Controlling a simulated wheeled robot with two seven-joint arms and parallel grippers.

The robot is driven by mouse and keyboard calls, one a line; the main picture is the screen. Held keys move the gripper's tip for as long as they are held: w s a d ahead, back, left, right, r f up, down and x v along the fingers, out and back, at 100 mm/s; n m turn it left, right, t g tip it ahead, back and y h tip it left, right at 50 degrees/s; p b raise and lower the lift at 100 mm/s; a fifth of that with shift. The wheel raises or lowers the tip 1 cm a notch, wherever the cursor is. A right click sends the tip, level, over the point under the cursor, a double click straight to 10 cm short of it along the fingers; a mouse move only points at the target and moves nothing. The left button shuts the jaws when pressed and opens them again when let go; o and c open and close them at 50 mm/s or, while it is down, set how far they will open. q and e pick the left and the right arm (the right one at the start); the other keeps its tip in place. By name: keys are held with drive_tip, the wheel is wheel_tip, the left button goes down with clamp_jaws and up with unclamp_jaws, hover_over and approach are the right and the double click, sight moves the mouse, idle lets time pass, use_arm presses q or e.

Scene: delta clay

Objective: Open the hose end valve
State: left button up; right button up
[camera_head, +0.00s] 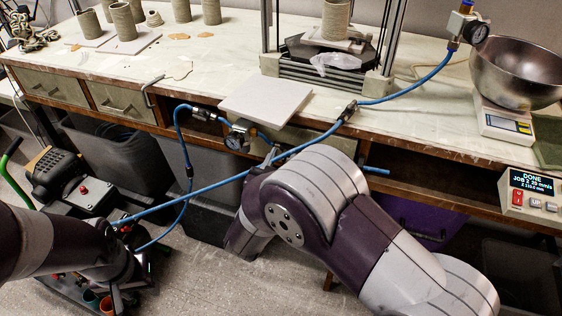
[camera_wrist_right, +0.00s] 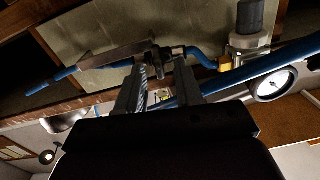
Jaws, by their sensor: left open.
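The hose end valve (camera_wrist_right: 164,66) shows in the right wrist view under the bench. A flat lever (camera_wrist_right: 112,56) reaches left from it, and a blue hose stub (camera_wrist_right: 62,77) lies beside the lever. My right gripper (camera_wrist_right: 163,75) has its fingers apart, with the valve at or just beyond the fingertips; contact is unclear. In the head view my right arm hides that gripper and most of the valve, and a blue stub (camera_head: 376,171) shows past the arm. My left gripper (camera_head: 118,232) is open at the lower left, close to the blue hose (camera_head: 205,188); its fingertips are partly hidden.
A gauge (camera_head: 238,138) hangs at the bench edge beside my right arm; a gauge also shows in the wrist view (camera_wrist_right: 274,85). A white board (camera_head: 265,101) overhangs the bench edge. Grey bins (camera_head: 120,155) stand below. A compressor (camera_head: 70,180) is near my left arm.

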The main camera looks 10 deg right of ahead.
drive_tip(key=shift+w+d, duration=0.1)
clamp_jaws()
